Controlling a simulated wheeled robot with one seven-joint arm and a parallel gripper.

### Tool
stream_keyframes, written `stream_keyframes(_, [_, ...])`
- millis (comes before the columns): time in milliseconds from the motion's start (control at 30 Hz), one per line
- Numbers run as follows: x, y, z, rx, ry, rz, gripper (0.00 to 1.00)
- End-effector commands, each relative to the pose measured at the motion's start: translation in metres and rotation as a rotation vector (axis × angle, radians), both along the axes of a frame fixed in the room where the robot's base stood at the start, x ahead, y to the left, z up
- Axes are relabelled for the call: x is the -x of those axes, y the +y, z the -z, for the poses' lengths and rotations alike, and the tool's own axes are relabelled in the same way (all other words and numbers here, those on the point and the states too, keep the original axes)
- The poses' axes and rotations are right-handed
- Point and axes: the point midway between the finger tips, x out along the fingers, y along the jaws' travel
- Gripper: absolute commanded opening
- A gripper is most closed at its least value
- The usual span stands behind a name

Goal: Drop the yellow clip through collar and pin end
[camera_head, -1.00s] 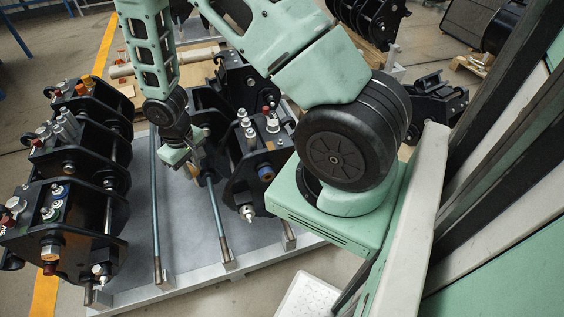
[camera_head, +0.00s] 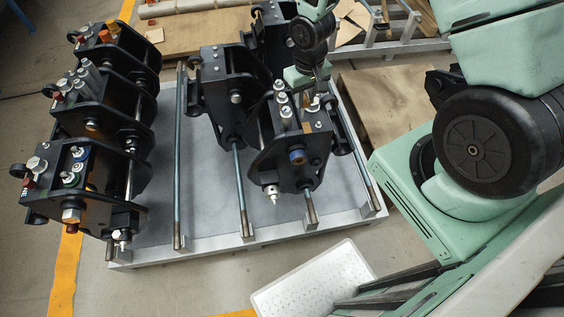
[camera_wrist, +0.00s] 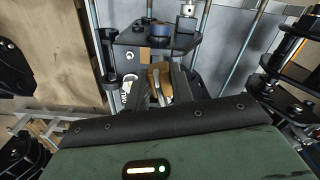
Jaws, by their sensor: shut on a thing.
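My gripper (camera_head: 317,98) is at the top right of the front middle black coupler (camera_head: 305,140), close to its upper face. In the wrist view my gripper (camera_wrist: 162,90) is shut on a small yellow-brown piece (camera_wrist: 160,71), which looks like the yellow clip. The fingers hide part of it. The coupler's dark plate (camera_wrist: 140,38) lies just past the fingertips, with a pale round metal part (camera_wrist: 130,78) beside the left finger. I cannot tell whether the clip touches the collar or pin end. In the head view the clip is too small to make out.
Black couplers with fittings (camera_head: 100,140) stand at the left of the grey pallet (camera_head: 200,225). A white perforated step (camera_head: 310,280) lies in front. A wooden board (camera_head: 385,100) is at the right.

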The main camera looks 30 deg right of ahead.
Motion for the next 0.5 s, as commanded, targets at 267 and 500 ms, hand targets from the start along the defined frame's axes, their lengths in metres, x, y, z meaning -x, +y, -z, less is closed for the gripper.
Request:
stream_keyframes(267, [0.0, 0.001, 0.027, -0.001, 0.002, -0.001, 0.07])
stream_keyframes(500, [0.0, 0.009, 0.075, -0.003, 0.001, -0.013, 0.07])
